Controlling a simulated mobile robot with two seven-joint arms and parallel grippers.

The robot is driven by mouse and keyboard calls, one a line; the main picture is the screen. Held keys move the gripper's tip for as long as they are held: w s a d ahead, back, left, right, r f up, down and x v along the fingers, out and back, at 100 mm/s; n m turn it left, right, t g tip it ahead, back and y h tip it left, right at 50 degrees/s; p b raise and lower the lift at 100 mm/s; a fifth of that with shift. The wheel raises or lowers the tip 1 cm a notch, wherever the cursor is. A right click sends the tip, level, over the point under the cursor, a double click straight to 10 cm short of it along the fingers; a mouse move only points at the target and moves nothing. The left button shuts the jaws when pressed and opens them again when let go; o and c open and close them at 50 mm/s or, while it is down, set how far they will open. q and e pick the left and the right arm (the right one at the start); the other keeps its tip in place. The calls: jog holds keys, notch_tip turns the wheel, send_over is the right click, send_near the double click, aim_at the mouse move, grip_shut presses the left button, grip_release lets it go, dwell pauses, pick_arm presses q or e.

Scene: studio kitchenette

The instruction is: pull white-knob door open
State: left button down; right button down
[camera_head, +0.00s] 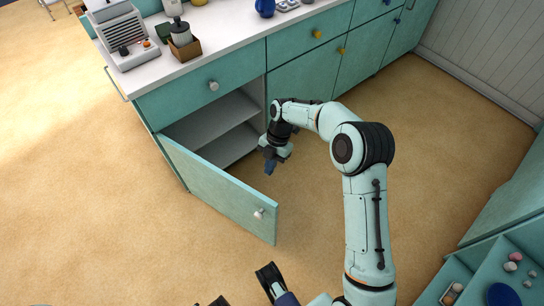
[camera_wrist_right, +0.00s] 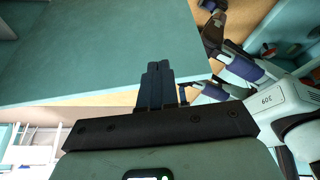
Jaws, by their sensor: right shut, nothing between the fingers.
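The teal door (camera_head: 215,190) with the white knob (camera_head: 260,213) stands swung out from the lower cabinet, hinged at its left edge. Its knob face shows in the head view. The cabinet interior (camera_head: 215,130) with a grey shelf is exposed. My right gripper (camera_head: 270,168) is shut and empty, in front of the opening on the inner side of the door, apart from the knob. In the right wrist view its closed fingers (camera_wrist_right: 158,85) point toward a large teal panel (camera_wrist_right: 100,55), likely the door. Dark parts of my left gripper (camera_head: 268,279) show at the bottom; its jaw state is unclear.
A second white knob (camera_head: 213,86) is on the drawer above. The white counter (camera_head: 220,35) holds a grey appliance (camera_head: 122,35) and a brown box (camera_head: 185,48). Yellow-knobbed cabinets adjoin on the right. A teal shelf unit (camera_head: 460,275) stands lower right. Open floor (camera_head: 80,200) lies left.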

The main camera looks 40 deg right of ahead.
pick_arm(q)
jog(key=shift+w+a+f+b, duration=0.3)
jog(key=shift+w+f, duration=0.15)
jog(key=shift+w, duration=0.2)
pick_arm(e)
jog(key=a+f, duration=0.1)
jog(key=s+a, duration=0.1)
jog(key=a, duration=0.1)
jog(key=s+a+f, duration=0.1)
jog(key=shift+a+f, duration=0.3)
